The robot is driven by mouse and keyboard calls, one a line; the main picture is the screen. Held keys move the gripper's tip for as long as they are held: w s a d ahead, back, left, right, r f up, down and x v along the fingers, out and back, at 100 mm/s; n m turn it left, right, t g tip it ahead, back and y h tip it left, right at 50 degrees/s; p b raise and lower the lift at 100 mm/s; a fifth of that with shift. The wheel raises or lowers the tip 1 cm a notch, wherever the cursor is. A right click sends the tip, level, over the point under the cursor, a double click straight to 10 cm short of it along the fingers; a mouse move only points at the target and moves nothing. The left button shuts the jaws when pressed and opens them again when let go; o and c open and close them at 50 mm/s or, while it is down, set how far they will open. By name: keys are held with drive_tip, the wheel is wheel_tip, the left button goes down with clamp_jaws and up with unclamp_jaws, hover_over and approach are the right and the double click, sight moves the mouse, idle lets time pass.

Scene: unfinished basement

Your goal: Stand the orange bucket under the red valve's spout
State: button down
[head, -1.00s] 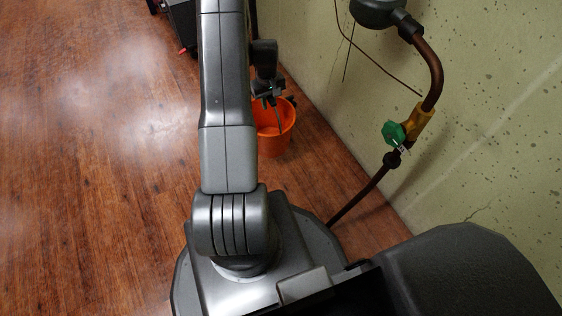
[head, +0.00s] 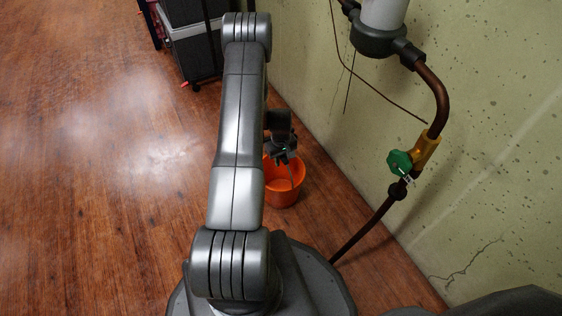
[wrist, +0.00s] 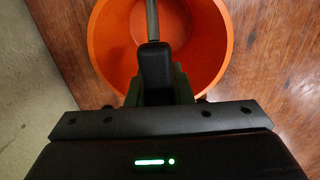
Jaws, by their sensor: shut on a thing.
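The orange bucket (head: 284,194) is upright, just right of my forearm, near the foot of the concrete wall. My gripper (head: 286,160) is above it and shut on it. In the wrist view the open, empty-looking bucket (wrist: 222,45) lies beyond my shut fingers (wrist: 154,65). A thin grey bar, probably its handle, runs from the fingertips across the opening. I cannot tell whether the bucket touches the floor. No red valve shows; the valve in view has a green handle (head: 400,163) on a brass body, on a dark pipe at the wall.
The concrete wall (head: 480,150) runs along the right side. A dark pipe (head: 366,226) descends from the green valve close to my base. Dark cases (head: 196,45) stand at the back by the wall. The wooden floor (head: 90,180) on the left is clear.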

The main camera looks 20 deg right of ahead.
drive_tip(key=shift+f, duration=0.2)
drive_tip(key=c, duration=1.3)
unclamp_jaws()
drive_tip(key=shift+r, duration=0.1)
wheel_tip(320, 180, up, 12)
drive_tip(key=p, duration=0.4)
drive_tip(key=shift+r, duration=0.15)
